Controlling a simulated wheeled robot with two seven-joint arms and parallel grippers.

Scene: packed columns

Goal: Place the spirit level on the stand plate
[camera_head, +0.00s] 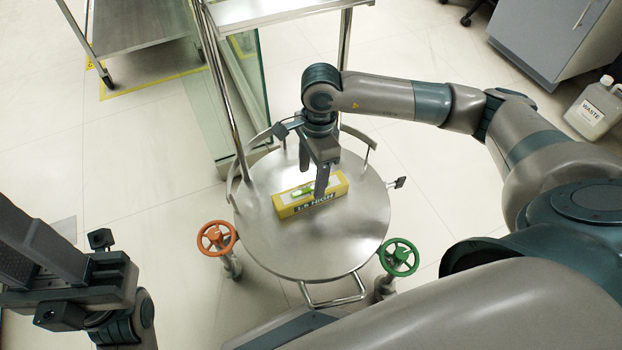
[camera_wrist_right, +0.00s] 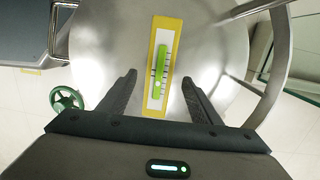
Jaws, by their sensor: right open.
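The spirit level appears as a yellow block (camera_head: 311,196) with a white top, a green strip and dark lettering on its side. It lies flat on the round steel stand plate (camera_head: 300,250). My right gripper (camera_head: 312,180) is open above the block, and one finger hides part of it. In the right wrist view the block (camera_wrist_right: 152,105) shows between the open fingers (camera_wrist_right: 160,80), with a gap on each side, and the gripper body cuts off its near end. My left gripper (camera_head: 42,240) is at the left edge, away from the plate; its finger gap is unclear.
Curved metal rails stand around the plate's back. An orange handwheel (camera_head: 216,237) and a green handwheel (camera_head: 399,256) flank its front. A glass panel (camera_head: 222,95) and a steel shelf (camera_head: 275,10) stand behind. A waste jug (camera_head: 592,108) is far right. The plate's front is clear.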

